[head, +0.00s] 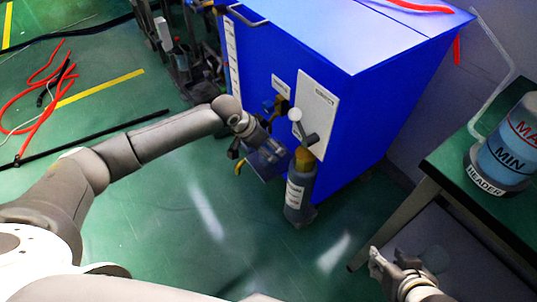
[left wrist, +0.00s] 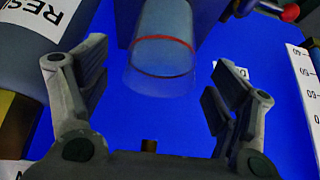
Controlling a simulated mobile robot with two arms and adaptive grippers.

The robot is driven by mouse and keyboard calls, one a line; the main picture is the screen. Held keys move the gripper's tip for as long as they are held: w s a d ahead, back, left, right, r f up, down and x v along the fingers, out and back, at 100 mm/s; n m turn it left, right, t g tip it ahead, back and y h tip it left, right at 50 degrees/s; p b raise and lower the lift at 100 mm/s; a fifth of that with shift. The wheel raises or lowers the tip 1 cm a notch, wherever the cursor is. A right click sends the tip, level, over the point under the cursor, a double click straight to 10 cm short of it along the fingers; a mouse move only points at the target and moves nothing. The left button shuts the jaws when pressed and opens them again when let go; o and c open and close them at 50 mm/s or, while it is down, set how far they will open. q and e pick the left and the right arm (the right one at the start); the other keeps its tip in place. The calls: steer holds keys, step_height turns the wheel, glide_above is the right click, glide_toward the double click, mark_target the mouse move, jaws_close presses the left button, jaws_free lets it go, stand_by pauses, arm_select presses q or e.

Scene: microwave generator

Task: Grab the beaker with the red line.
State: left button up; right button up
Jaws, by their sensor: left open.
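In the left wrist view, a clear beaker (left wrist: 165,62) with a red line around it shows in front of a blue surface. It is ahead of my left gripper (left wrist: 158,78), whose two fingers are spread to its left and right with gaps. The left gripper is open and empty. In the head view, my left gripper (head: 268,152) is at the front of a blue cabinet; I cannot make out the beaker there. My right gripper (head: 388,262) is at the lower right, away from the cabinet; its finger opening is unclear.
The blue cabinet (head: 285,42) has a grey bottle (head: 299,194) with a yellow top at its front. A green-topped table (head: 450,160) on the right carries a blue container (head: 508,148). Red cables (head: 42,100) lie on the floor at left. The middle floor is clear.

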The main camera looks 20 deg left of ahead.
arm_select(q)
steer(key=shift+c, duration=0.5)
steer(key=c, duration=1.6)
steer(key=shift+r, duration=0.1)
